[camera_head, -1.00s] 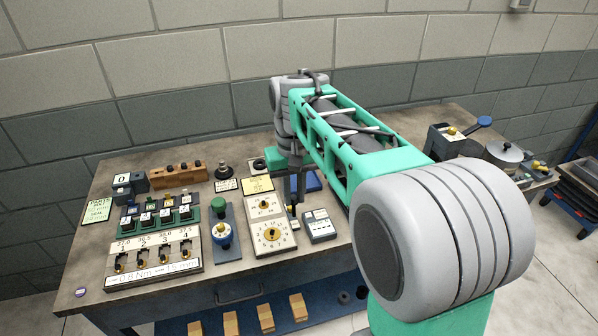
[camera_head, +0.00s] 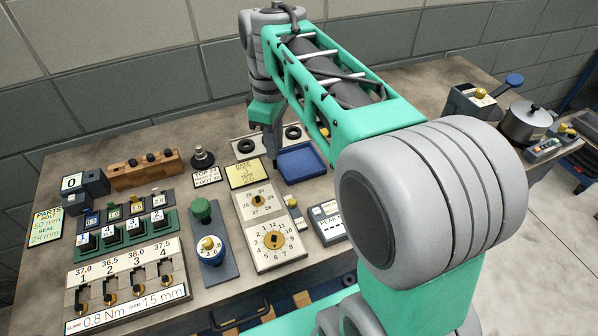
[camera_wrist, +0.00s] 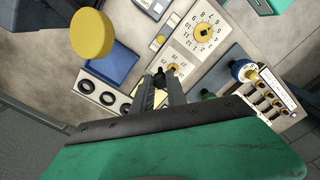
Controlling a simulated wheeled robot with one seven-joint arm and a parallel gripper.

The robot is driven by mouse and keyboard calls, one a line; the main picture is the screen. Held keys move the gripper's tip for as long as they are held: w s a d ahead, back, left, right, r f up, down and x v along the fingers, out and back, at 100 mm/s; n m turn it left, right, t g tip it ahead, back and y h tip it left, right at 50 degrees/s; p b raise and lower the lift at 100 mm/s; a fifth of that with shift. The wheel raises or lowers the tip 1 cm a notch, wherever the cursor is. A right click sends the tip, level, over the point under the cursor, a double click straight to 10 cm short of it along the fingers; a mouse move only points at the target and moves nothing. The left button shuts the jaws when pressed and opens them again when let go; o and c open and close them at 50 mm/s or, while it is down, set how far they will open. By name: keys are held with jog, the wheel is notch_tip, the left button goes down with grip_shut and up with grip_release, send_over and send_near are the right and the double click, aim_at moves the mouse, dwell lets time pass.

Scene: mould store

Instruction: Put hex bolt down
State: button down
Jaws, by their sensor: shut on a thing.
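My gripper (camera_head: 270,150) points down above the back middle of the bench, left of the blue tray (camera_head: 302,165). In the wrist view my gripper (camera_wrist: 162,84) is shut on a small dark piece, which looks like the hex bolt (camera_wrist: 160,75). The bolt's full shape is hidden by the fingers and it cannot be made out in the head view. The blue tray also shows in the wrist view (camera_wrist: 110,58), apart from the fingers, and looks empty.
A pale plate with black rings (camera_head: 246,146) lies behind my gripper. A yellow label card (camera_head: 246,174), a dial panel (camera_head: 275,239) and a green-knobbed block (camera_head: 203,212) stand nearby. A yellow disc (camera_wrist: 92,34) looms in the wrist view. Bare bench lies beyond the tray.

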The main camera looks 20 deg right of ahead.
jog(key=w+d+f+p, duration=0.1)
jog(key=w+d+f, duration=0.2)
jog(key=f, duration=0.1)
jog(key=w+d+f+p, duration=0.2)
jog(key=w+d+f, duration=0.1)
jog(key=d+f, duration=0.1)
jog(key=w+d+f+p, duration=0.2)
jog(key=w+d+f, duration=0.1)
jog(key=f, duration=0.2)
jog(key=shift+w+d, duration=0.2)
jog(key=shift+f, duration=0.25)
jog(key=c, duration=1.3)
grip_release()
jog(key=shift+r, duration=0.1)
jog(key=shift+c, duration=0.2)
